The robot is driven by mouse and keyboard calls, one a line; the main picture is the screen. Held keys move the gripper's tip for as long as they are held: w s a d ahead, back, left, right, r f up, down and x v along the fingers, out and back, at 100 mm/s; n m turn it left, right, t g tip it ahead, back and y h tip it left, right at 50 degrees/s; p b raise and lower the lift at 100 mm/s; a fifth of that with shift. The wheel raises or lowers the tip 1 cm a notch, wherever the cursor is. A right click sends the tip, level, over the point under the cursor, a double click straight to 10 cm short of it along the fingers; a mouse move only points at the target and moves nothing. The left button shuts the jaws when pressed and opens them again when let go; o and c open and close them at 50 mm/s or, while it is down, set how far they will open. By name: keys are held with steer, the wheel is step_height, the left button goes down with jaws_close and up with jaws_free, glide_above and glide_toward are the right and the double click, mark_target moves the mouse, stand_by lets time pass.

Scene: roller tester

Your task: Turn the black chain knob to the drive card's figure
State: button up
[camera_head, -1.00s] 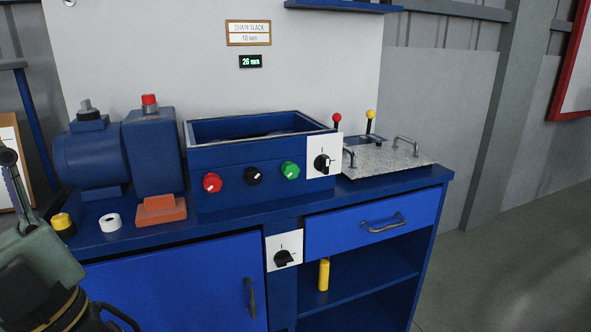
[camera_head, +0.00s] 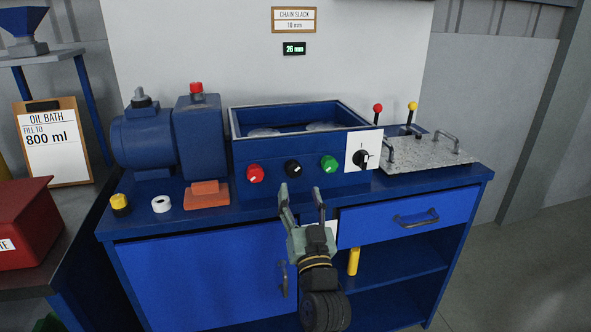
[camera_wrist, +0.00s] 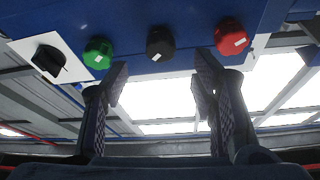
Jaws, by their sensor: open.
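The black chain knob (camera_head: 293,169) is on the blue tester's front, between a red knob (camera_head: 255,173) and a green knob (camera_head: 329,164). Its white mark shows in the wrist view (camera_wrist: 160,43). The card (camera_head: 293,20) on the white back panel reads CHAIN SLACK 10 mm. The small display (camera_head: 294,48) below it reads 26 mm. My gripper (camera_head: 301,193) is open and empty, in front of and below the black knob. In the wrist view the black knob lies between and beyond the parted fingertips (camera_wrist: 160,82), with no contact visible.
A black rotary switch on a white plate (camera_head: 363,150) sits right of the green knob. Red and yellow levers (camera_head: 412,118) stand behind a metal plate (camera_head: 437,153). An orange block (camera_head: 206,197), tape roll (camera_head: 161,204) and yellow-capped item (camera_head: 120,204) lie along the bench front.

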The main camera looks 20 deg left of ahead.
mark_target(295, 171)
steer(key=p+x, duration=0.1)
steer(key=x, duration=0.5)
steer(key=shift+w+a+r+p, duration=0.1)
steer(key=shift+w+r+p, duration=0.05)
steer(key=shift+p, duration=0.15)
steer(key=c, duration=1.1)
steer(key=shift+c, duration=0.2)
steer(key=shift+r+m+p, duration=0.15)
steer(key=shift+m+p, duration=0.15)
steer(key=shift+p, duration=0.4)
